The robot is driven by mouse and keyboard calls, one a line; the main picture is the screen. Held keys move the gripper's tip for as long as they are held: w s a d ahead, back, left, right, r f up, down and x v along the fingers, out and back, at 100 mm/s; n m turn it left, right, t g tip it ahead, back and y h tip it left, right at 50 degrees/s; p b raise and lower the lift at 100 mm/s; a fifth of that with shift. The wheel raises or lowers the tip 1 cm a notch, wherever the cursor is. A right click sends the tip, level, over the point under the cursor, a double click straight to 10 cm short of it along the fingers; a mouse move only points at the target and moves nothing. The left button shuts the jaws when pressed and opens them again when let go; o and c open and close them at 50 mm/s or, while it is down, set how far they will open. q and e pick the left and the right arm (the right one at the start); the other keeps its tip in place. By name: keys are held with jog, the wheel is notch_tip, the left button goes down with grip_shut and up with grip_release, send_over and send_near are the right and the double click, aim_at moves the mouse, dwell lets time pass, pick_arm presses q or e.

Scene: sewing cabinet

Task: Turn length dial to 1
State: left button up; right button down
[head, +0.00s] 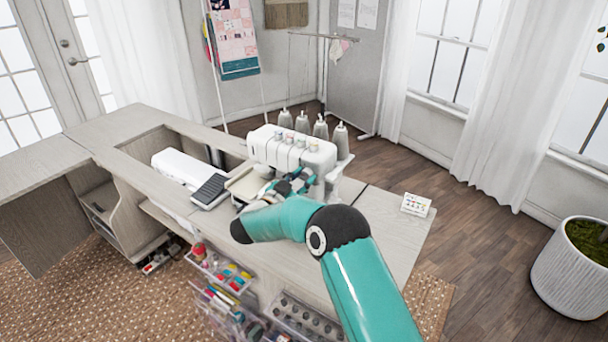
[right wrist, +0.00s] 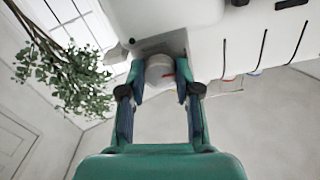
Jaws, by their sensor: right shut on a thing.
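The white sewing machine (head: 290,148) with several spools behind it stands on the cabinet top. In the right wrist view its white body (right wrist: 255,35) fills the upper right. The length dial (right wrist: 160,72) is a pale round knob with a red mark, low on the machine's side. My right gripper (right wrist: 160,84) has its two fingers on either side of the dial and is shut on it. In the head view the right gripper (head: 290,184) is at the machine's front, and the arm hides the dial. I cannot read the dial's number. My left gripper is not in view.
A white flat machine (head: 182,166) and a grey pedal-like block (head: 209,190) lie left of the sewing machine. A small card (head: 416,204) stands on the right of the cabinet top. Clear drawers (head: 225,275) with coloured items sit below the front edge.

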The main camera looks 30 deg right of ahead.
jog(key=shift+a+f+n, duration=0.15)
jog(key=shift+f+n, duration=0.1)
jog(key=shift+n, duration=0.15)
jog(key=c, duration=0.8)
grip_release()
jog(key=shift+w, duration=0.15)
jog(key=shift+r, duration=0.15)
jog(key=v, duration=1.2)
